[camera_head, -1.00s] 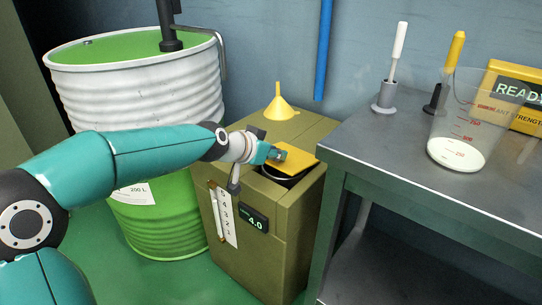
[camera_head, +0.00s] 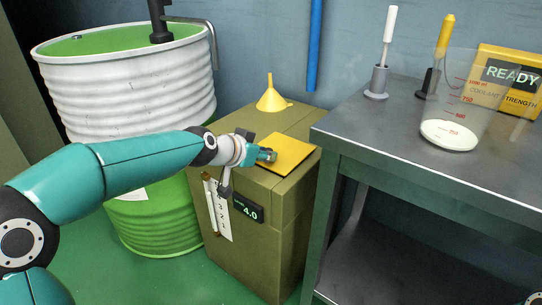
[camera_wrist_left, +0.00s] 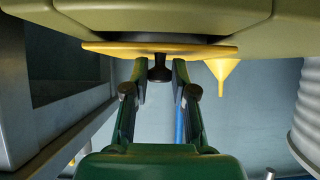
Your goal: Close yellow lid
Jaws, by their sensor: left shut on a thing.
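The yellow lid (camera_head: 290,153) is a flat square plate lying almost level over the front top of the olive tank (camera_head: 262,200); no dark opening shows beneath it in the head view. In the left wrist view the lid (camera_wrist_left: 110,48) shows edge-on, close against the tank, with a dark band along part of the seam. My left gripper (camera_head: 268,155) is at the lid's left part. In the left wrist view my left gripper (camera_wrist_left: 160,72) has its fingers on either side of the lid's black knob (camera_wrist_left: 159,69), shut on it.
A yellow funnel (camera_head: 271,98) stands on the tank's back top. A display reading 4.0 (camera_head: 249,208) is on its front. A white and green drum (camera_head: 125,90) stands to the left. The grey metal cart (camera_head: 400,150) to the right holds a measuring jug (camera_head: 455,105).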

